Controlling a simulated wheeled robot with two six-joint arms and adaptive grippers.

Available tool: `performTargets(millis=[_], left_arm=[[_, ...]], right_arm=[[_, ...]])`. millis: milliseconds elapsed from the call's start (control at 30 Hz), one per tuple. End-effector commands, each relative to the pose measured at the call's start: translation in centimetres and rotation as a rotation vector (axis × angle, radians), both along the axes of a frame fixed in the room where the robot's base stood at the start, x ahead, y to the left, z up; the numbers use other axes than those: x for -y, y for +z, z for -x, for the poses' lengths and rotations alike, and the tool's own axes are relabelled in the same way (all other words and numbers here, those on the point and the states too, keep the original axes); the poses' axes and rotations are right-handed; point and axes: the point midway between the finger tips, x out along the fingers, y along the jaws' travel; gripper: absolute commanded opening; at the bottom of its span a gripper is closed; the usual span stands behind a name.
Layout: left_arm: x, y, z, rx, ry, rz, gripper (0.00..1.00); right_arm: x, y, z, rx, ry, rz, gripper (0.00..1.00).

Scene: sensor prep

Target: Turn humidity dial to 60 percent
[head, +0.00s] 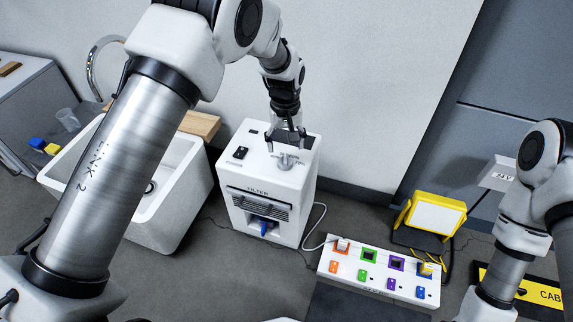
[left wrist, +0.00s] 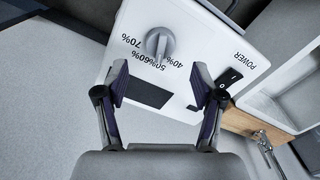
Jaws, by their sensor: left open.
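The humidity dial (head: 287,161) is a grey knob with a raised ridge on top of a white machine (head: 284,205) labelled FILTER. In the left wrist view the dial (left wrist: 160,43) sits near printed marks of 40%, 50%, 60% and 70%. Its ridge end lies close to the 50% and 60% marks; I cannot tell which it points at. My left gripper (head: 287,137) is above the machine top, close to the dial. In the left wrist view my left gripper (left wrist: 160,83) is open and empty, with the dial ahead of the fingers and not between them. My right gripper is not in view.
A black power switch (left wrist: 229,78) and a dark panel (left wrist: 149,93) are on the machine top. A white sink (head: 167,205) stands to the left. A white power strip (head: 336,282) with coloured switches and a yellow work lamp (head: 433,216) are at the right.

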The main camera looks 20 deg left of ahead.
Motion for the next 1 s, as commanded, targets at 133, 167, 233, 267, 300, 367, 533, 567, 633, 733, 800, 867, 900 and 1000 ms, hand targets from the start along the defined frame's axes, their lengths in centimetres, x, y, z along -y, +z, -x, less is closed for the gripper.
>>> performTargets(millis=[133,167,233,267,300,367,533,567,633,733,800,867,900,1000], left_arm=[[0.0,-3.5,0.1,-0.003,0.000,0.000,0.68],[0.0,-4.1,0.1,-0.002,0.001,0.000,0.68],[0.0,-5.3,0.1,-0.002,0.001,0.000,0.68],[0.0,-5.7,0.1,-0.002,0.001,0.000,0.68],[0.0,-6.0,0.1,-0.002,0.001,0.000,0.68],[0.0,-6.3,0.1,-0.001,0.001,0.000,0.68],[0.0,-6.2,0.1,-0.001,0.001,0.000,0.68],[0.0,-6.2,0.1,-0.001,0.001,0.000,0.68],[0.0,-6.2,0.1,-0.001,0.001,0.000,0.47],[0.0,-6.3,0.1,-0.001,0.001,0.000,0.11],[-0.1,-6.3,0.1,-0.001,0.001,0.000,0.08],[0.0,-6.3,0.1,-0.002,0.001,0.000,0.08],[0.0,-6.3,0.1,-0.002,0.000,0.000,0.08],[0.0,-6.2,0.1,-0.003,-0.005,-0.001,0.08]], right_arm=[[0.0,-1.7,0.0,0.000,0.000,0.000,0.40],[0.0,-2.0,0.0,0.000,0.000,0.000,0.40],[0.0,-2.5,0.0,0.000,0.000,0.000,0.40],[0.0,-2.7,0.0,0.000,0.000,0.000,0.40],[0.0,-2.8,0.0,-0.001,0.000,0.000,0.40],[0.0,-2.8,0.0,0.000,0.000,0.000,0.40],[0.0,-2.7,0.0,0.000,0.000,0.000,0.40],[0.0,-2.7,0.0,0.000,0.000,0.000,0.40],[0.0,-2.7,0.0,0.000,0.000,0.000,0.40],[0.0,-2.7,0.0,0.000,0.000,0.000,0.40],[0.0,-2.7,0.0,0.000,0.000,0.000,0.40],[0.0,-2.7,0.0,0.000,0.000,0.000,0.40],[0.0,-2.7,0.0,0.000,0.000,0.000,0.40],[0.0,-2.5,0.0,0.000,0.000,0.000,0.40]])
